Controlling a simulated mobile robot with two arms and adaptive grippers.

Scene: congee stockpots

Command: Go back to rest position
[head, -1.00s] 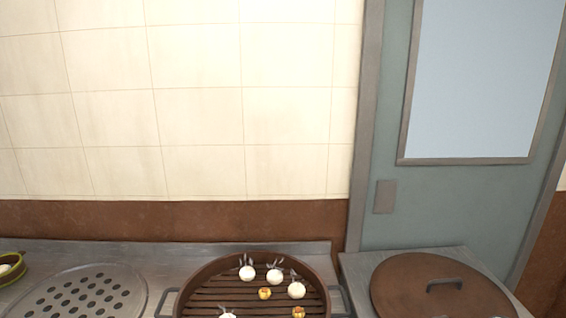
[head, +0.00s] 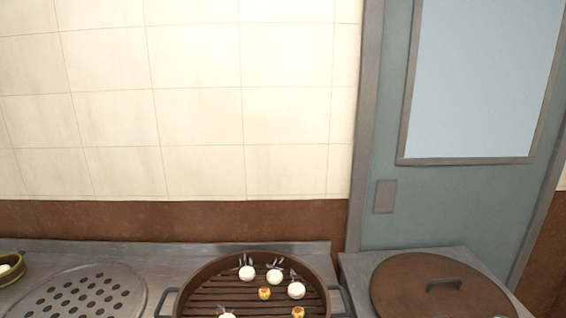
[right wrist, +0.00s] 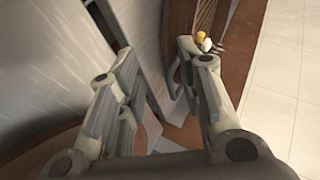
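My right gripper (right wrist: 152,75) shows only in the right wrist view. Its two fingers are spread apart, with nothing between them. Neither gripper is in the head view, and my left gripper is in no frame. A round brown steamer (head: 322,270) with a slatted base holds several white buns (head: 275,276) and yellow dumplings (head: 264,293) at the bottom of the head view. A brown lid (head: 405,283) with a grey handle lies flat to its right.
A perforated metal plate (head: 121,280) is set in the counter (head: 150,258) left of the steamer. A green bowl (head: 10,278) is cut off at the left edge. A tiled wall (head: 200,120) and a green-grey door (head: 450,200) stand behind.

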